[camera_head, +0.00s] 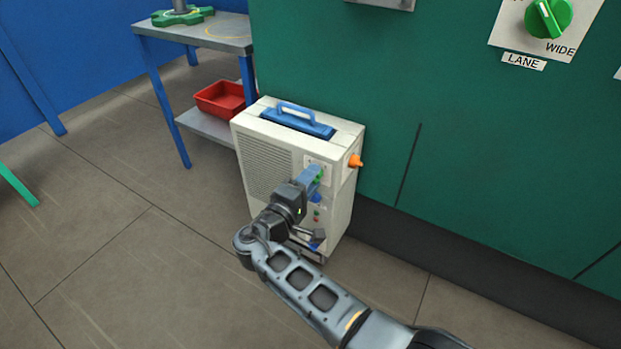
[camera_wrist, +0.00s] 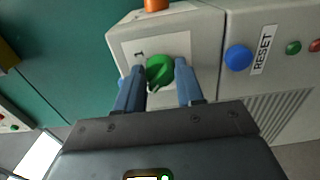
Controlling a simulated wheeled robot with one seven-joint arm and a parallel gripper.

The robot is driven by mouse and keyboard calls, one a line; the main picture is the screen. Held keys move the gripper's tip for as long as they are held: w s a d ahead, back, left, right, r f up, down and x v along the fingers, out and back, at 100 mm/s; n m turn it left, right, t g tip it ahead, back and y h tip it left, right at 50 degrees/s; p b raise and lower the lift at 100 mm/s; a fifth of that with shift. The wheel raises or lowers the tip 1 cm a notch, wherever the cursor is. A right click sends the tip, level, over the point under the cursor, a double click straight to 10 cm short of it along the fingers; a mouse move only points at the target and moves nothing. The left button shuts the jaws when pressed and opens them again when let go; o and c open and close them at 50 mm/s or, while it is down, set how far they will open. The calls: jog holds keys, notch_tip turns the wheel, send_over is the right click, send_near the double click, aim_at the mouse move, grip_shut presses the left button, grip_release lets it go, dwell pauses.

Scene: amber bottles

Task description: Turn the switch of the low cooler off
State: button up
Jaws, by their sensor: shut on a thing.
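The low cooler (camera_head: 268,160) is a pale box on the floor against the green wall, with a blue handle on top and a grille on its side. Its switch (camera_wrist: 160,70) is a green round knob on a white plate, seen in the wrist view; in the head view it is mostly hidden behind my gripper. My gripper (camera_wrist: 159,84) reaches the switch plate, its two blue fingers on either side of the green knob and shut on it. The gripper also shows in the head view (camera_head: 314,177). The knob's pointer and lower labels are partly hidden by the fingers.
A blue RESET button (camera_wrist: 238,58) and small green and red lights sit beside the switch plate. An orange knob (camera_head: 355,160) sticks out of the cooler's side. A green LANE dial (camera_head: 548,17) is on the wall. A grey table holding a red bin (camera_head: 221,98) stands behind.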

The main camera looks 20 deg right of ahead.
jog(key=shift+a, duration=0.1)
jog(key=o, duration=1)
jog(key=shift+p+v, duration=0.65)
jog(key=shift+v, duration=3.2)
jog(key=shift+f, duration=0.1)
